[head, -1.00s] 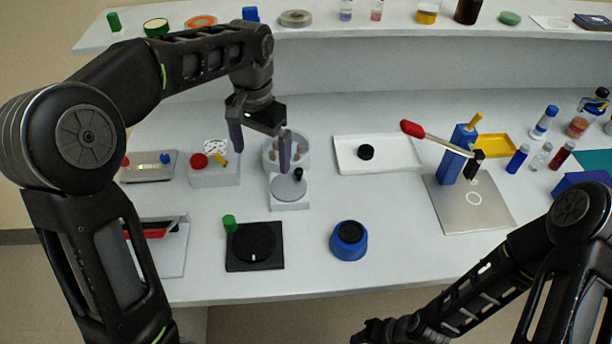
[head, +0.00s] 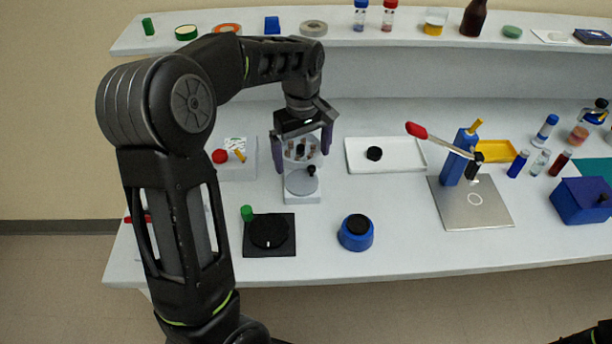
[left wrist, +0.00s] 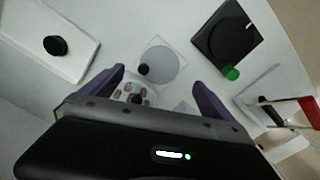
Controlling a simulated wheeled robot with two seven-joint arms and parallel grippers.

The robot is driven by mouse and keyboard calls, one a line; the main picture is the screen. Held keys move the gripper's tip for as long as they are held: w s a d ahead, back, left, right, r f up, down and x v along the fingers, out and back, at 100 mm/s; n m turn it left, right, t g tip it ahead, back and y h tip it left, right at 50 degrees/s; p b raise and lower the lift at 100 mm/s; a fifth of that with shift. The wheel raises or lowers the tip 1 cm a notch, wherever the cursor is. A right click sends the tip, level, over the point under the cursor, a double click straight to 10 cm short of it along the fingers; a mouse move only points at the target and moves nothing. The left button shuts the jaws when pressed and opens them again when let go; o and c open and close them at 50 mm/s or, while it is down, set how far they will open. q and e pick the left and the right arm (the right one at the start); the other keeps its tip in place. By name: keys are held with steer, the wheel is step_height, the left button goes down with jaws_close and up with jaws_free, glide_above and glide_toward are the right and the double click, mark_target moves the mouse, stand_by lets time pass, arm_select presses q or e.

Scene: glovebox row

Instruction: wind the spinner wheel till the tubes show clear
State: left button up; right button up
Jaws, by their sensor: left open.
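The spinner wheel is a flat grey disc (head: 299,184) with a small black knob (head: 311,170) at its back right edge, on a pale base. Behind it is a round pale holder (head: 312,152) with several brownish tubes, partly hidden by my gripper; whether they are clear I cannot tell. My left gripper (head: 302,156) is open and empty, its purple fingers either side of the tube holder. In the left wrist view, the disc (left wrist: 168,64) and knob (left wrist: 143,70) lie beyond the fingertips, and tubes (left wrist: 135,96) show near the palm.
A black dial plate (head: 283,245) with a green knob and a blue round pot (head: 356,233) stand in front. A white tray (head: 414,154) is at the right, and a block with a red button (head: 220,156) at the left. Bench between pot and metal plate (head: 490,212) is clear.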

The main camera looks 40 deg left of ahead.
mark_target(300, 182)
arm_select(q)
steer(key=shift+f, duration=0.1)
steer(key=shift+f+p, duration=0.65)
steer(key=shift+f, duration=3.2)
steer(key=shift+c, duration=0.5)
steer(key=c, duration=1.3)
steer(key=shift+o, duration=0.2)
steer(key=shift+m, duration=0.5)
steer(key=m+b, duration=0.1)
steer(key=m, duration=0.2)
steer(key=shift+a, duration=0.1)
steer(key=m+b, duration=0.1)
steer(key=m, duration=0.3)
steer(key=shift+a+m, duration=0.1)
steer(key=shift+m, duration=0.3)
steer(key=m+b, duration=0.1)
steer(key=m, duration=0.4)
steer(key=shift+s+a, duration=0.1)
